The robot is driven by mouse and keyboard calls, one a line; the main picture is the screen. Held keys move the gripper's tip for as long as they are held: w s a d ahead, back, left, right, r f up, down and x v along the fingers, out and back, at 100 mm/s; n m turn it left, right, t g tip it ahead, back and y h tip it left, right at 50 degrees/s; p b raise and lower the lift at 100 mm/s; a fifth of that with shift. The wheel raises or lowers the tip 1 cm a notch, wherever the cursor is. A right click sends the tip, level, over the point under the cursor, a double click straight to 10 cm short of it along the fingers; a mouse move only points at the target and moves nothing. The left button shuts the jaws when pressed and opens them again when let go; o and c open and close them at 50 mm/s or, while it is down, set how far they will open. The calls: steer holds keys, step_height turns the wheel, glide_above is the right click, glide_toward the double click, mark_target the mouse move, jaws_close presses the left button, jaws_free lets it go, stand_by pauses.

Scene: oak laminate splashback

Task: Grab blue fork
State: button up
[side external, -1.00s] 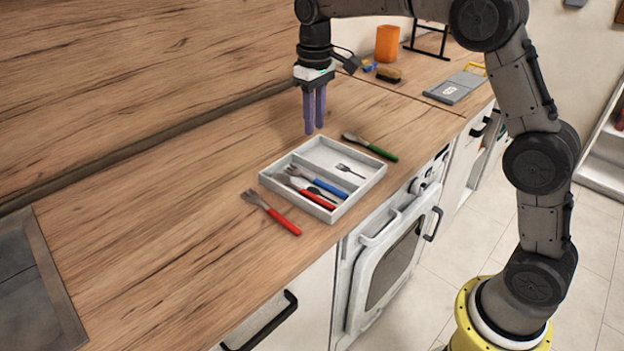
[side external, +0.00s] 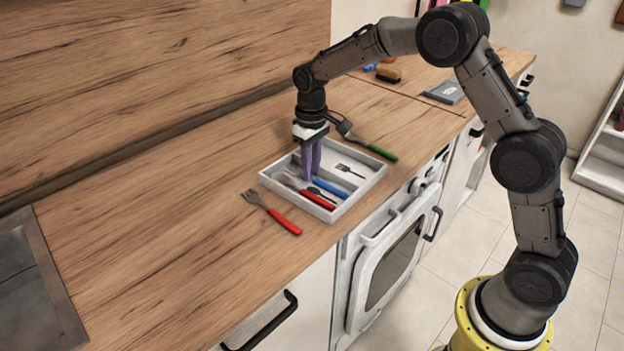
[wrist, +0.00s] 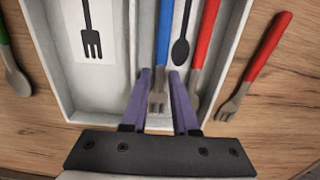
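The blue fork (side external: 330,188) lies in the white tray, in the compartment nearer the left of the side view. In the wrist view, its blue handle (wrist: 164,35) points away from my gripper and its grey head lies toward the gripper's base. My gripper (side external: 309,178) is down at the tray, with its purple fingers pointing downward. In the wrist view, the two fingertips (wrist: 160,74) stand on either side of the fork's grey neck, with gaps visible. The gripper is open. Exact fingertip height above the tray floor is hard to tell.
The white tray (side external: 361,191) has a divider and painted fork and spoon outlines. A red-handled utensil (wrist: 206,35) lies beside the blue fork. A red fork (side external: 284,222) and a green-handled spoon (side external: 382,152) lie outside the tray. The counter at left is clear.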

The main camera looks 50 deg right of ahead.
steer(key=shift+f, duration=0.6)
jaws_close()
steer(key=shift+r, duration=0.15)
